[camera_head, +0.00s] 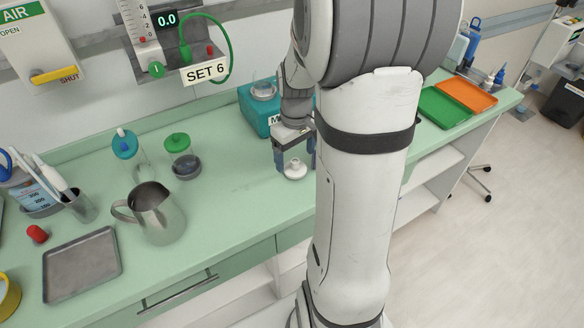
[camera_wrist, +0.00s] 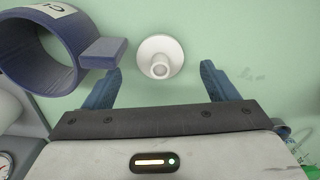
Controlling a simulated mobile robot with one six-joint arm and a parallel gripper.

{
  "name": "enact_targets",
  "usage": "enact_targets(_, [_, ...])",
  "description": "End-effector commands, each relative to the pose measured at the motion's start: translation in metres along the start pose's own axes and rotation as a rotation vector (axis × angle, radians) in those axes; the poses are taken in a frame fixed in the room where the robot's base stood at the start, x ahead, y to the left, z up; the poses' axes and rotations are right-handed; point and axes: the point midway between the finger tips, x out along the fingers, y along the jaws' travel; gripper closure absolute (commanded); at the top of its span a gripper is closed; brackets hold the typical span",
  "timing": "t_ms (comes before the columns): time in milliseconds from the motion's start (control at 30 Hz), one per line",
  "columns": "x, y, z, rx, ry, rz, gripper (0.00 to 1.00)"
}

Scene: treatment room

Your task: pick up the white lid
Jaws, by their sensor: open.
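The white lid (camera_head: 295,170) sits on the green counter, just beside my arm in the head view. In the wrist view the lid (camera_wrist: 159,57) is a round white disc with a raised knob, seen from above. My gripper (camera_head: 294,158) is open above the lid. In the wrist view its two blue fingers (camera_wrist: 161,73) stand on either side of the lid, with a gap on both sides. The lid lies near the fingertips and nothing is held. My arm hides part of the counter to the right in the head view.
A dark blue cuff (camera_wrist: 76,62) lies close to the left finger in the wrist view. A teal device (camera_head: 258,118) stands behind my gripper. A steel jug (camera_head: 160,218), a small dark jar (camera_head: 186,166) and a metal tray (camera_head: 82,266) are to the left.

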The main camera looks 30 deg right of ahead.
Motion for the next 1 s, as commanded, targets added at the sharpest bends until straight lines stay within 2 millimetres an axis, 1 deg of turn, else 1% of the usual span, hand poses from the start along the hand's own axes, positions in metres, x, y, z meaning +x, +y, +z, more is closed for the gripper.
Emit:
enact_targets(33, [0.01,-0.001,0.001,0.0,-0.004,-0.003,0.2])
enact_targets(100, [0.02,0.0,0.001,0.001,-0.004,-0.002,0.2])
enact_targets(200, [0.029,0.0,0.001,0.001,-0.003,-0.002,0.2])
enact_targets(467, [0.032,0.0,0.0,0.002,0.0,0.0,0.2])
enact_targets(1000, [0.031,0.001,0.001,0.003,0.0,0.0,0.64])
